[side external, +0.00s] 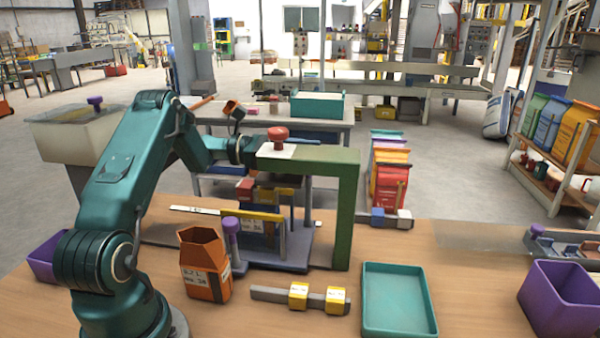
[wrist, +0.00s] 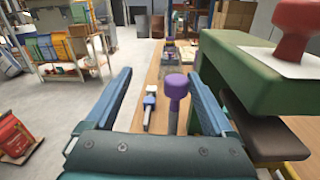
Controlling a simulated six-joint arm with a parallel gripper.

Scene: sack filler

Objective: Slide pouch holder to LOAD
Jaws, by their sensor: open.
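The sack filler has a green frame (side external: 347,215) with a red knob (side external: 278,133) on a white plate. Under it, on a slate base, stands what looks like the pouch holder, with a yellow bar (side external: 252,213) across its top. A purple knob on a post (side external: 231,226) stands at its front left. No LOAD marking is readable. My gripper (side external: 310,142) is level with the frame's top, mostly hidden behind it. In the wrist view its blue fingers (wrist: 160,95) are spread and empty. A purple knob (wrist: 175,86) shows between them, apart from both; the green beam (wrist: 265,70) is close on the right.
An orange pouch (side external: 205,268), a grey bar with yellow blocks (side external: 300,297), a teal tray (side external: 398,300) and a purple bin (side external: 562,300) are on the table. Small blocks (side external: 390,218) lie beyond the frame. Bare tabletop shows between the tray and bin.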

